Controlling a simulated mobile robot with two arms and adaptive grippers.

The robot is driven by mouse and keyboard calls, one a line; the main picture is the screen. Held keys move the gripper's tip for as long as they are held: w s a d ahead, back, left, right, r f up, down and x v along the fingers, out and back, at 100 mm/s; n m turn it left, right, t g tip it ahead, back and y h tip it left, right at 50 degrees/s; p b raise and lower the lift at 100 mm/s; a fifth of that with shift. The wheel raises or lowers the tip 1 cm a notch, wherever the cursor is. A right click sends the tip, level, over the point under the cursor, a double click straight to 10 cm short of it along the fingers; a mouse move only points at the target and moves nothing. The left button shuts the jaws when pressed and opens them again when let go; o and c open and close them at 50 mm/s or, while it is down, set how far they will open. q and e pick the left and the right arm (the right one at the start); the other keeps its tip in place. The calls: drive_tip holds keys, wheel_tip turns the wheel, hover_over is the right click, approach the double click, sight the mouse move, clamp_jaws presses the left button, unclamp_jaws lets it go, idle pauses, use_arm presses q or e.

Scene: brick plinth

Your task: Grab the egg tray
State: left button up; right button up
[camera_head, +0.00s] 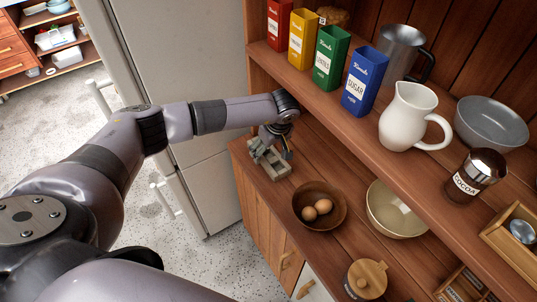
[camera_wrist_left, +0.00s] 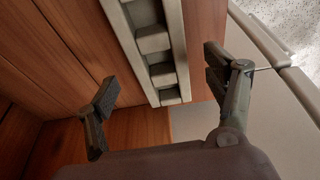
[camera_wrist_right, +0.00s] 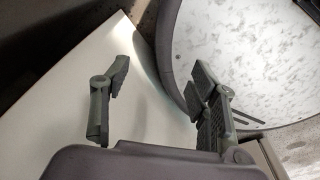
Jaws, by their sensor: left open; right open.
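The grey egg tray (camera_head: 270,165) sits on the lower wooden counter at its left end, beside the fridge. It shows as a long grey strip with square cups in the left wrist view (camera_wrist_left: 136,13). My left gripper (camera_head: 275,137) is just above the tray and partly hides it. In the left wrist view my left gripper (camera_wrist_left: 160,82) is open, with a finger on each side of the tray; I cannot tell if they touch it. My right gripper (camera_wrist_right: 162,85) is open and empty in the right wrist view, and out of the head view.
A cream bowl (camera_head: 397,212) is further right. The shelf above holds several coloured canisters (camera_head: 330,58) and a white pitcher (camera_head: 408,115). The fridge (camera_head: 190,60) borders the counter's left end.

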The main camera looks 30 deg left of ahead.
sight(268, 157)
use_arm(q)
drive_tip(key=shift+x, duration=1.45)
drive_tip(key=shift+s+d, duration=0.1)
drive_tip(key=shift+d, duration=0.1)
drive_tip(key=shift+c, duration=0.3)
drive_tip(key=c, duration=1.3)
